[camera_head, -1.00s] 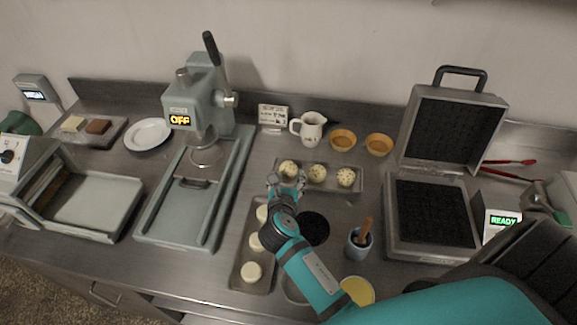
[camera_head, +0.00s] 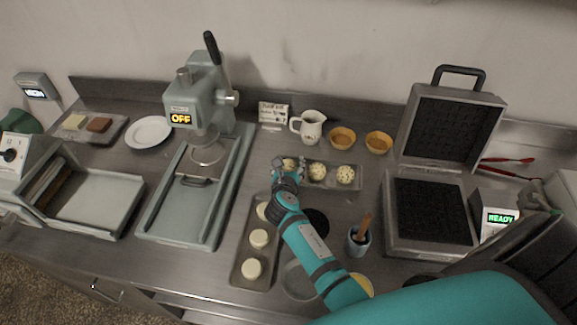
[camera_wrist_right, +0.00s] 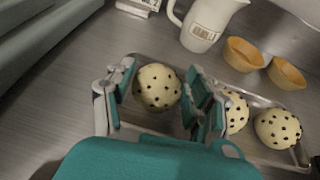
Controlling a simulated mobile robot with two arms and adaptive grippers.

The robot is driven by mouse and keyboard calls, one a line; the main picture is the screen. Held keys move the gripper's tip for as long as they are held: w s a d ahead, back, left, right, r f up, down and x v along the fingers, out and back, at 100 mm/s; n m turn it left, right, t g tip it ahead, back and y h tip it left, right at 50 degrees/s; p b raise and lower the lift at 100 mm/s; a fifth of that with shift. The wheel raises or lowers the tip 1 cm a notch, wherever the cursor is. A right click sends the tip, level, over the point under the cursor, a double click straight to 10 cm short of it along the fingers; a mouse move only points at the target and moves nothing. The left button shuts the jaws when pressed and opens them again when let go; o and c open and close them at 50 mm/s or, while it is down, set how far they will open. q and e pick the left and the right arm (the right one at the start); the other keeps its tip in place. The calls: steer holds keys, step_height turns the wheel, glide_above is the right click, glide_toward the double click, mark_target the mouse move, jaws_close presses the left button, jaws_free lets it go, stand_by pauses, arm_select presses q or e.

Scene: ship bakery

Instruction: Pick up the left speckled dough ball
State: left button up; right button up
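Three speckled dough balls sit in a row on a metal tray (camera_head: 328,186). The left speckled dough ball (camera_wrist_right: 157,87) is between the two open fingers of my right gripper (camera_wrist_right: 152,100) in the wrist view, and I cannot tell whether they touch it. In the head view my right gripper (camera_head: 287,172) covers much of that ball (camera_head: 290,163). The middle ball (camera_head: 317,170) and the right ball (camera_head: 345,174) are to the right. In the wrist view the right finger partly hides the middle ball (camera_wrist_right: 236,112). My left gripper is not in view.
A white jug (camera_head: 311,127) and two orange bowls (camera_head: 342,139) stand behind the tray. A tray of plain dough pieces (camera_head: 252,270) lies in front. A press (camera_head: 195,110) stands left, an open waffle iron (camera_head: 431,211) right, and a pot with a brush (camera_head: 359,242) between.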

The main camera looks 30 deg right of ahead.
steer(key=c, duration=0.7)
